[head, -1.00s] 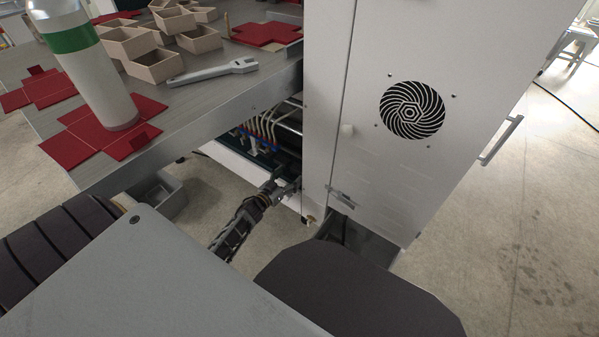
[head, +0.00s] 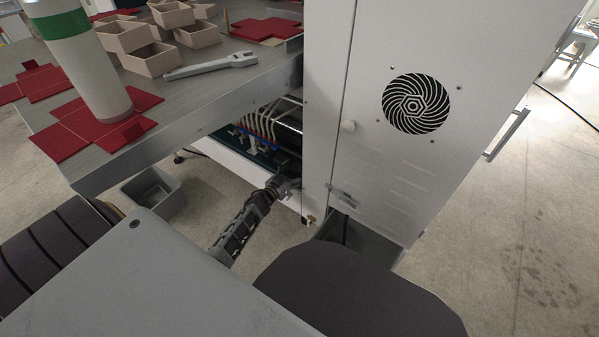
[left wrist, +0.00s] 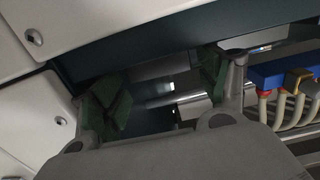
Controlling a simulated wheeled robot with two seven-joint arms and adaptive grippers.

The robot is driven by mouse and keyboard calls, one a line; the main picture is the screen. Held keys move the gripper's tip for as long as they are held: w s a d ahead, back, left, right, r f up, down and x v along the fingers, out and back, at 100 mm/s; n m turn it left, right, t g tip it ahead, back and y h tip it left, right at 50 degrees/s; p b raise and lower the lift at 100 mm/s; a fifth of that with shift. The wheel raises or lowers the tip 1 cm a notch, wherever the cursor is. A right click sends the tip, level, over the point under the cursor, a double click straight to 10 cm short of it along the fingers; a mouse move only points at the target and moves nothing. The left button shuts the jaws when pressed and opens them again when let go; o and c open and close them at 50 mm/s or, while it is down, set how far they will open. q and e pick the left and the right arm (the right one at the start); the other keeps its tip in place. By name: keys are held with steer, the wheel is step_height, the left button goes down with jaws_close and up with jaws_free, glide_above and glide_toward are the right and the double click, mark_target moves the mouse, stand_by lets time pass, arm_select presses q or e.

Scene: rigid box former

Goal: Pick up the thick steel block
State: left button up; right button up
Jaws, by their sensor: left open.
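My left gripper (head: 289,185) is low at the opening in the side of the white machine, below the table's level. In the left wrist view its two green-padded fingers (left wrist: 160,92) are apart, inside or at the mouth of the dark opening. Shiny metal surfaces (left wrist: 157,88) show beyond and between the fingers. I cannot tell whether one of them is the thick steel block, and no block stands out clearly in the head view. Nothing is visibly gripped. My right gripper is not in view.
The white cabinet (head: 405,190) with a round vent stands right of the gripper. Hoses with blue fittings (left wrist: 275,85) run close to the right finger. The table (head: 190,115) above holds a wrench (head: 212,67), boxes and red blanks. A grey bin (head: 155,193) stands on the floor.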

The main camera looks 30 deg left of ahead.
arm_select(q)
steer(key=shift+w, duration=0.6)
steer(key=c, duration=1.1)
